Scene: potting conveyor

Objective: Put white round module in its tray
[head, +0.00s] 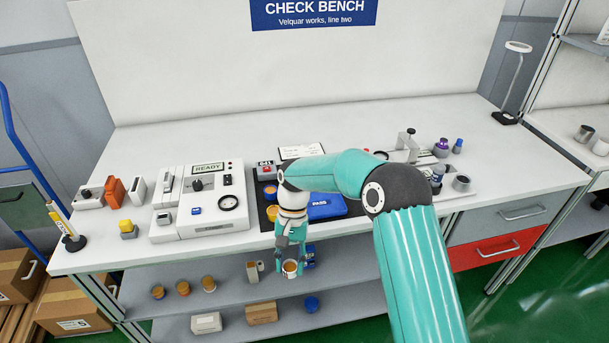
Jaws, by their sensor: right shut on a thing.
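My right gripper (291,259) hangs just in front of the bench's front edge, pointing down. It is shut on a small round module (290,268) with a white rim and an orange-brown inside. The fingers hide part of the module. A blue tray marked PASS (326,207) lies on the bench behind the gripper, partly covered by my arm. Round orange pieces (270,190) sit on a dark mat left of it. I cannot tell which tray belongs to the white module. My left gripper is out of view.
A white tester marked READY (210,200) stands on the bench's left. A fixture (408,145) and small bottles (441,147) stand at the right. Several round pieces and boxes (261,314) sit on the lower shelves. The bench's back strip is clear.

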